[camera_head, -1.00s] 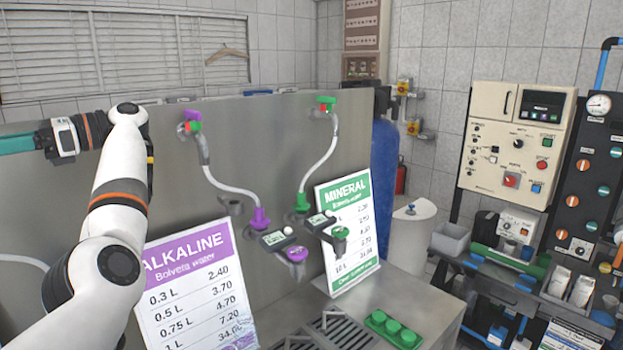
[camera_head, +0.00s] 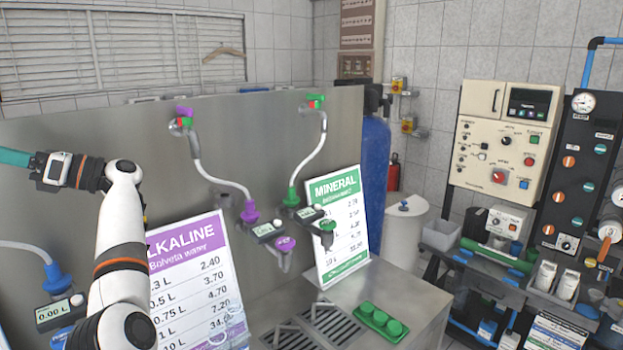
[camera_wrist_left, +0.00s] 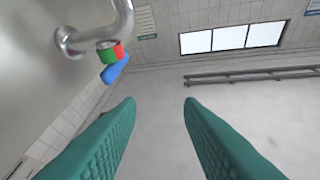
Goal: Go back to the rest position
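My left arm (camera_head: 122,250) comes up from the bottom left of the head view and bends left at the top. Its gripper reaches past the left edge of the head view, where only a teal part (camera_head: 14,157) shows. In the left wrist view my left gripper (camera_wrist_left: 160,103) has its two teal fingers spread wide with nothing between them. A metal pipe with a red and green valve and a blue lever (camera_wrist_left: 115,68) is above and left of the fingers, apart from them. My right gripper is not in view.
A steel panel (camera_head: 90,125) stands behind my left arm. An ALKALINE sign (camera_head: 190,275), a MINERAL sign (camera_head: 338,225) and dispensing taps (camera_head: 250,213) are right of the arm. Green caps (camera_head: 381,320) sit on the counter. Control panels (camera_head: 505,140) stand at the right.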

